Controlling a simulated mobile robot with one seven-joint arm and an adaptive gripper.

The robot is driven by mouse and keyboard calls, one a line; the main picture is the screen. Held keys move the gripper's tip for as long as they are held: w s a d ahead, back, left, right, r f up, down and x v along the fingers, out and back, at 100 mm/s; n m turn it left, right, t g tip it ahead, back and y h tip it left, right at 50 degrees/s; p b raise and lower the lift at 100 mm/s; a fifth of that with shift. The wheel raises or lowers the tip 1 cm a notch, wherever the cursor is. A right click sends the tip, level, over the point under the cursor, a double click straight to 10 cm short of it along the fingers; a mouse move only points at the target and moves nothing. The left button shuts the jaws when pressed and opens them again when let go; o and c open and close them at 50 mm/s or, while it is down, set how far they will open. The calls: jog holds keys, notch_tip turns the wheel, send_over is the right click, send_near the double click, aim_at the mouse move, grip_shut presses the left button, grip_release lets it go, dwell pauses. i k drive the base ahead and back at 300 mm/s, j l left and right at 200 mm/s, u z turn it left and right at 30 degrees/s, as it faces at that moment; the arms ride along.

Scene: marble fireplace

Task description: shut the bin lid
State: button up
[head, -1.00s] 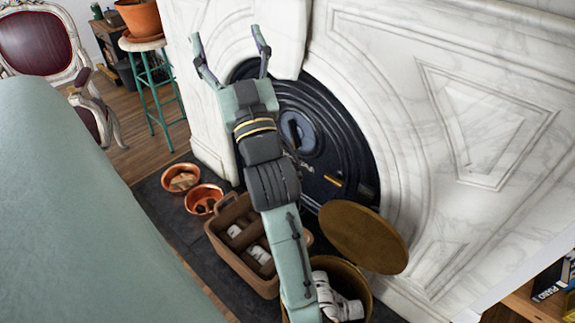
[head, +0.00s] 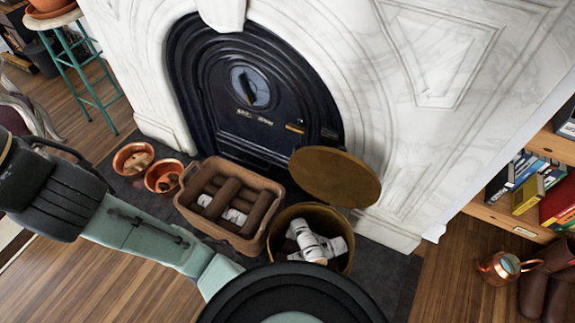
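The bin (head: 344,262) is a round brass-coloured container on the dark hearth, with white birch-like logs inside. Its round brown lid (head: 335,178) stands raised and tilted at the bin's back, toward the fireplace, so the mouth is open. My arm extends to the left edge of the head view, in front of the bin and hearth. My gripper is outside the picture, so its fingers are hidden from me.
A brown basket of logs (head: 187,206) stands left of the bin, with two copper bowls (head: 163,176) farther left. The marble fireplace (head: 385,130) rises behind. A copper kettle (head: 497,268) and bookshelf (head: 487,211) are at right.

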aim_at(334, 177)
jog(key=i+l+u, duration=0.1)
jog(key=l+u, duration=1.05)
jog(key=l, duration=1.05)
jog(key=k+l, duration=0.2)
jog(key=k, duration=0.2)
jog(key=k+j, duration=0.4)
jog(key=k, duration=0.1)
